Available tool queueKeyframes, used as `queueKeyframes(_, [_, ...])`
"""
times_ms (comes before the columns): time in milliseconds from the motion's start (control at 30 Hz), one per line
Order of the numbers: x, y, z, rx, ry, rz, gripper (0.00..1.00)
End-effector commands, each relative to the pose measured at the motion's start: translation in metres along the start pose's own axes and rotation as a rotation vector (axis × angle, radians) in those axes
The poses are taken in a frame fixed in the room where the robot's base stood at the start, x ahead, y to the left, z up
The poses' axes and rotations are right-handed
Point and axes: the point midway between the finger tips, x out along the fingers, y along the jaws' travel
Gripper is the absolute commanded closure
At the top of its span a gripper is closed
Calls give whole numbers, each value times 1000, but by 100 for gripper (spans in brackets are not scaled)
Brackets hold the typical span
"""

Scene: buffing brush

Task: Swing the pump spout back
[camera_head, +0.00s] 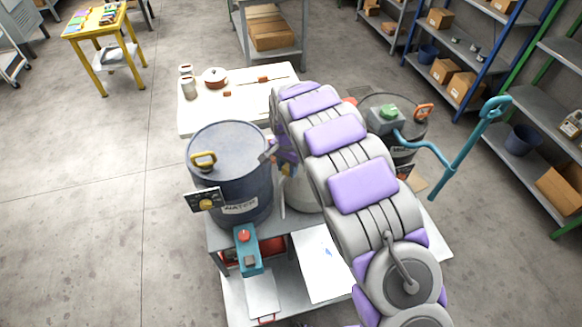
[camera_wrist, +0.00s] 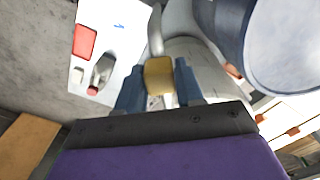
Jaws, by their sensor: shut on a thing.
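My gripper (camera_wrist: 159,87) is shut on a small yellow block (camera_wrist: 158,75), with one blue finger on each side. A pale curved pipe (camera_wrist: 155,35), which looks like the pump spout, runs away from the block. Whether the two are joined is unclear. In the head view my gripper (camera_head: 275,156) is beside the blue drum labelled WATER (camera_head: 232,155), largely hidden by my arm. Below it are a thin pale pipe (camera_head: 283,200) and a grey rounded vessel (camera_head: 303,194). On the right, a teal bent pipe (camera_head: 462,150) extends from a green-topped unit (camera_head: 386,117) on a dark drum.
A teal box with a red button (camera_head: 247,248) is at the bench front. A white table (camera_head: 204,117) with jars and a red pot stands behind. Shelves with boxes (camera_head: 455,80) line the right. The floor at left (camera_head: 80,200) is clear.

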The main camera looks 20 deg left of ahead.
Motion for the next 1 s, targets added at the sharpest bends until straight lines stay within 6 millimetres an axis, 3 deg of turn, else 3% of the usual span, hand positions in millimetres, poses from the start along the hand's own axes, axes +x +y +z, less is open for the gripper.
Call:
queueKeyframes(400, [-2, -6, -2, 10, 8, -11, 100])
queueKeyframes(433, [-3, -6, -2, 10, 8, -11, 61])
queueKeyframes(500, [-2, -6, -2, 10, 7, -10, 54])
queueKeyframes(633, [-2, -5, 0, 9, 6, -7, 43])
queueKeyframes(1000, [-5, 0, 0, 9, 3, -7, 43])
